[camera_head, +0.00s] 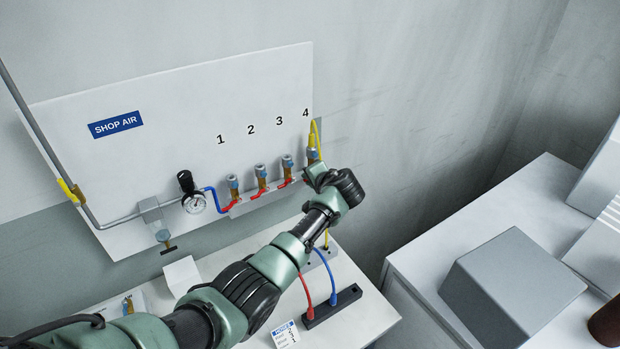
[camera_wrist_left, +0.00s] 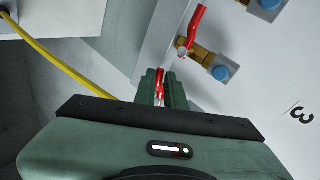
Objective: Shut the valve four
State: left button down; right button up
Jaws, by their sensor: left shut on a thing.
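Valve four (camera_head: 313,154) is at the right end of the manifold under the printed "4", with a yellow hose on top. Its lower part is hidden by my left gripper (camera_head: 318,178). In the left wrist view, my left gripper (camera_wrist_left: 161,92) is shut on a red lever (camera_wrist_left: 160,82) between its fingers, which I take to be valve four's handle. That valve's body is hidden there. My right gripper is not in view.
Valve three (camera_head: 288,163), valve two (camera_head: 260,172) and valve one (camera_head: 233,184) stand in a row to the left, with red levers. Valve three's red lever (camera_wrist_left: 191,27) is close by in the wrist view. A yellow hose (camera_wrist_left: 60,62) runs past the gripper.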

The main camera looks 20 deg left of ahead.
pick_arm(q)
jog(key=shift+w+d+r+m+g+y+b, duration=0.1)
jog(key=shift+r+m+g+y+b, duration=0.1)
jog(key=shift+r+m+g+y, duration=0.15)
jog(key=shift+d+r+m+g+y+b, duration=0.1)
jog(key=shift+m+g+y+b, duration=0.15)
jog(key=shift+m+g, duration=0.2)
jog(key=shift+a, duration=0.1)
jog(key=c, duration=1.8)
grip_release()
jog(key=shift+o, duration=0.2)
jog(key=shift+r, duration=0.1)
jog(key=b+v, duration=0.1)
jog(key=v, duration=0.6)
jog(key=shift+d, duration=0.35)
jog(key=shift+r, duration=0.1)
